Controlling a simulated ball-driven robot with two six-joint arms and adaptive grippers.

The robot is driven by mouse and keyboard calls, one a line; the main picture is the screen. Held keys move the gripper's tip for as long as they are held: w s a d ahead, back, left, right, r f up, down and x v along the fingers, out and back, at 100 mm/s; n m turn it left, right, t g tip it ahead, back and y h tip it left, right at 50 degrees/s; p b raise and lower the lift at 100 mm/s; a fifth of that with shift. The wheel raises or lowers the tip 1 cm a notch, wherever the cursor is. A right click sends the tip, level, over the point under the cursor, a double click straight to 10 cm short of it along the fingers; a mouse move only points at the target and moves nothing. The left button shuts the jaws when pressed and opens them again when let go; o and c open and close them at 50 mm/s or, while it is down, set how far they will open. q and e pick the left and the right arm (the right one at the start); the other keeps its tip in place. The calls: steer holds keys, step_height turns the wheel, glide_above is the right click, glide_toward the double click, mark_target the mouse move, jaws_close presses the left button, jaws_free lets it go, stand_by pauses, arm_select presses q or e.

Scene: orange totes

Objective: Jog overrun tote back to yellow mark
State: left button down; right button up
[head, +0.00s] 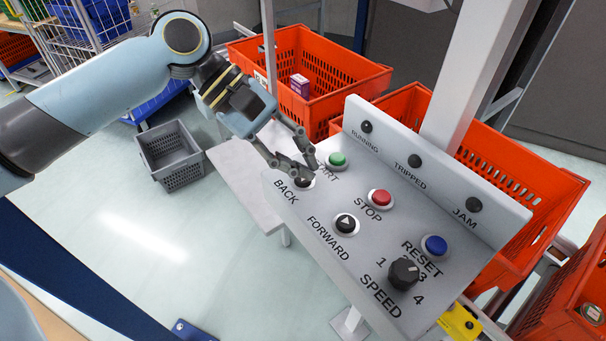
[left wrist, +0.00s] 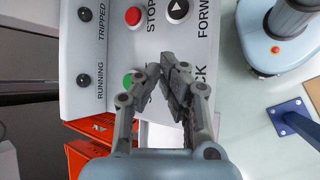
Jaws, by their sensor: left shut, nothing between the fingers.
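My left gripper (head: 301,165) is shut and empty, its fingertips at the BACK button (head: 304,183) on the grey control panel (head: 325,207). The fingers partly cover that button; I cannot tell whether they touch it. In the left wrist view the closed fingertips (left wrist: 163,76) hide the BACK button, beside the green START button (left wrist: 128,79). An orange tote (head: 345,68) with a purple box (head: 300,85) stands behind the panel. A second orange tote (head: 553,190) is behind the panel's right side. A yellow piece (head: 460,321) shows below the panel; I cannot tell whether it is the mark.
The panel also has a red STOP button (head: 381,197), black FORWARD button (head: 346,223), blue RESET button (head: 434,246) and SPEED knob (head: 404,273). The RUNNING (head: 366,127), TRIPPED (head: 414,160) and JAM (head: 474,205) lamps look dark. A grey crate (head: 170,156) stands on the floor.

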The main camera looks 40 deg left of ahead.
mark_target(301, 182)
arm_select(q)
steer(key=shift+f, duration=0.15)
steer(key=shift+f, duration=0.25)
steer(key=shift+f, duration=0.5)
stand_by(1.0)
steer(key=shift+r+p, duration=0.9)
steer(key=shift+p, duration=0.6)
step_height(301, 182, up, 5)
steer(key=p, duration=0.6)
steer(key=shift+r, duration=0.1)
